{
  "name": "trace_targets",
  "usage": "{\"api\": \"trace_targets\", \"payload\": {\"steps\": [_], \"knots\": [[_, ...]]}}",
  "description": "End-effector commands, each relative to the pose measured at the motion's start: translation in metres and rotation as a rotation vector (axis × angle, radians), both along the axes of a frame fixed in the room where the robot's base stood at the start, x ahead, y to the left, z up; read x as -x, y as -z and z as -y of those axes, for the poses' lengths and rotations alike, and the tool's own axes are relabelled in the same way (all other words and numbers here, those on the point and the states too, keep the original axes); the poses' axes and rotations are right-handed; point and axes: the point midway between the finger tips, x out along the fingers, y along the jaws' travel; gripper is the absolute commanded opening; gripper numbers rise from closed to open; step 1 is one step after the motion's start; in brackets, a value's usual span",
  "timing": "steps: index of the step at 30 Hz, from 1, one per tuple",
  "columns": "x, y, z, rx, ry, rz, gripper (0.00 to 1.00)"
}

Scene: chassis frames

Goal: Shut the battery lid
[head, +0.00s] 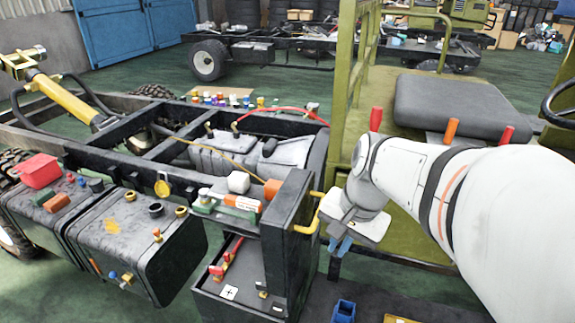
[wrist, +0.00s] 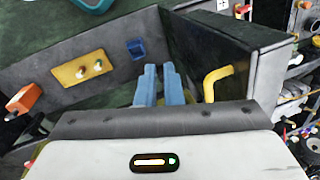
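The battery lid (head: 287,216) is a dark, thick panel standing upright at the right side of the open battery box (head: 228,297). A bent yellow handle (head: 312,216) sticks out from the lid's right face. In the wrist view the lid (wrist: 215,45) is at the upper right and its handle (wrist: 217,82) is right of my fingers. My gripper (head: 341,246) has blue fingers close together, with nothing between them. It is just right of the lid and handle, apart from both. The fingers also show in the wrist view (wrist: 160,75).
Red terminals (head: 228,258) show inside the box. Left of it is a dark tank (head: 130,235) with caps. A green frame with a grey seat (head: 455,105) stands behind my arm.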

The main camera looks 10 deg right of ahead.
Motion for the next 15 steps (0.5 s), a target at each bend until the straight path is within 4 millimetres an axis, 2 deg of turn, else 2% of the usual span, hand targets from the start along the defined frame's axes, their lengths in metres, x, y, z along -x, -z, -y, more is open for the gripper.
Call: {"api": "trace_targets", "payload": {"steps": [1,3,6,10,15], "knots": [[-0.014,-0.014,0.015,-0.074,0.195,-0.039,0.03],[-0.031,-0.027,0.034,-0.186,0.461,-0.094,0.0],[-0.052,-0.044,0.06,-0.335,0.787,-0.17,0.0],[-0.069,-0.06,0.09,-0.483,1.086,-0.252,0.0],[-0.079,-0.068,0.108,-0.57,1.248,-0.303,0.0]]}}
